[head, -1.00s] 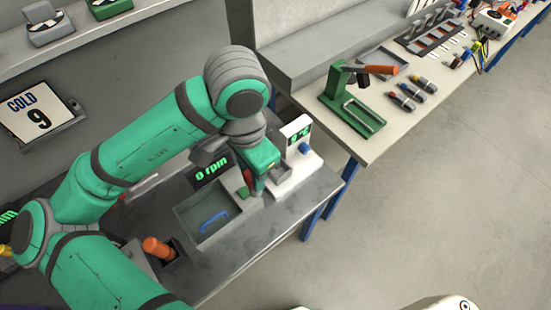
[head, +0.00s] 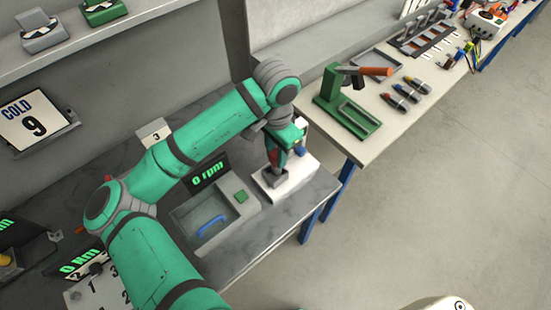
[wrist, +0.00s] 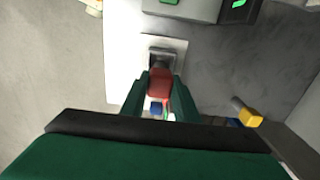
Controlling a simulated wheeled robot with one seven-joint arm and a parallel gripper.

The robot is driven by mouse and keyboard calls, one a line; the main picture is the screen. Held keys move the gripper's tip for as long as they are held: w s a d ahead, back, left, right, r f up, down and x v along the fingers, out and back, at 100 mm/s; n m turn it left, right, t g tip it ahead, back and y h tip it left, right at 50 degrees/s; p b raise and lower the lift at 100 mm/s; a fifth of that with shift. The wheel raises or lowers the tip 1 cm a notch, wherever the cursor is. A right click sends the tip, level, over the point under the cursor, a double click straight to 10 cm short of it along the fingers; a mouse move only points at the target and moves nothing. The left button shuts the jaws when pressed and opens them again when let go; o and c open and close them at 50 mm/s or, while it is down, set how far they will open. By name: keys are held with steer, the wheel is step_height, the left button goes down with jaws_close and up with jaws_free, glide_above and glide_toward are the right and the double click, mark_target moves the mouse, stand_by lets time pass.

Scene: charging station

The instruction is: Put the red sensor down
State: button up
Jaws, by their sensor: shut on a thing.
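My gripper (head: 276,158) is over the white device (head: 302,170) at the right end of the grey bench. It is shut on the red sensor (wrist: 160,82), which shows between the two green fingers in the wrist view. In the head view only a small red part of the sensor (head: 273,156) shows beside the fingers. The sensor points at a square grey holder (wrist: 161,57) on the white device. Its lower end is at or just above that holder; I cannot tell whether it touches or is inside.
Left of the white device is a grey unit with a recessed tray (head: 187,216) and a blue handle (head: 211,225). A "0 rpm" display (head: 209,174) stands behind it. A side table with a green press (head: 335,100) is at the right, across a gap.

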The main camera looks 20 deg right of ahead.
steer(key=shift+a+f, duration=0.15)
steer(key=shift+f, duration=1.3)
steer(key=shift+f, duration=0.2)
steer(key=o, duration=1.2)
steer(key=shift+c, duration=0.2)
steer(key=shift+r, duration=0.15)
step_height(320, 180, up, 12)
steer(key=shift+r, duration=0.1)
